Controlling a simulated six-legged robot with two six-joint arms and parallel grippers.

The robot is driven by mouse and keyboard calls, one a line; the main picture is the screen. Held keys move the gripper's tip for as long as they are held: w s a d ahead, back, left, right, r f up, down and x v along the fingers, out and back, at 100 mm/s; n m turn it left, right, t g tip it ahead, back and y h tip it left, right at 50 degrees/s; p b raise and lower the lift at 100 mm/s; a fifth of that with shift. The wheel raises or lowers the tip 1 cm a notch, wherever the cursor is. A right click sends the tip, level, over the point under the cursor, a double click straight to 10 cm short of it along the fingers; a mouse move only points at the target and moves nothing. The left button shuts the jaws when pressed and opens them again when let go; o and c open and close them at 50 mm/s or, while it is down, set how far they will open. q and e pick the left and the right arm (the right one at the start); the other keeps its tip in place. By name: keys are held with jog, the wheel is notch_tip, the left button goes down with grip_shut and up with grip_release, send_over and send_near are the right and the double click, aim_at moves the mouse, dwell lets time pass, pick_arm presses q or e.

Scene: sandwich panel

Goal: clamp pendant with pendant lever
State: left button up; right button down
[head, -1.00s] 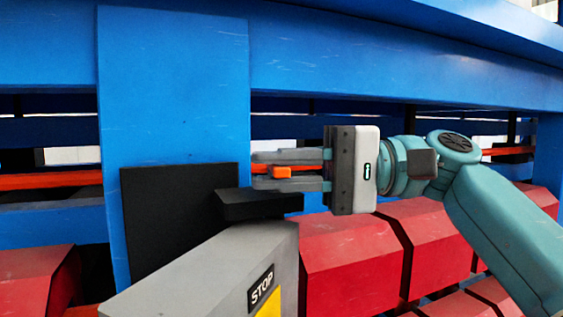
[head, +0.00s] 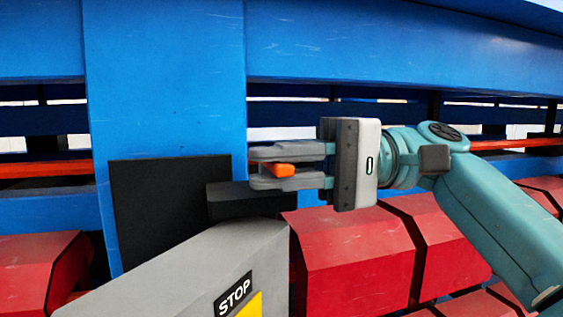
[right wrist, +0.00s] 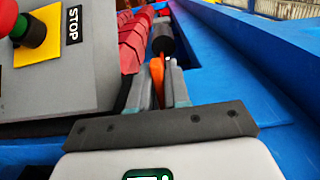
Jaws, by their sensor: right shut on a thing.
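The pendant is a grey box with a STOP label (head: 176,279) at the bottom of the head view. It also shows at the upper left of the right wrist view (right wrist: 58,85), with a red button on a yellow plate. The orange pendant lever (head: 279,170) sits just above and right of the black block (head: 243,203) behind the pendant. My right gripper (head: 254,168) comes in from the right and is shut on the lever. In the right wrist view the lever (right wrist: 157,76) lies between the fingers. My left gripper is not in view.
A blue upright (head: 165,85) and blue beams stand behind the pendant, with a black plate (head: 150,205) against the upright. Red blocks (head: 350,250) line up below my right arm. A dark cylinder (right wrist: 163,42) is beyond the fingertips in the right wrist view.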

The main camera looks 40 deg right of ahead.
jog(key=c, duration=1.2)
grip_release()
jog(key=shift+s, duration=0.1)
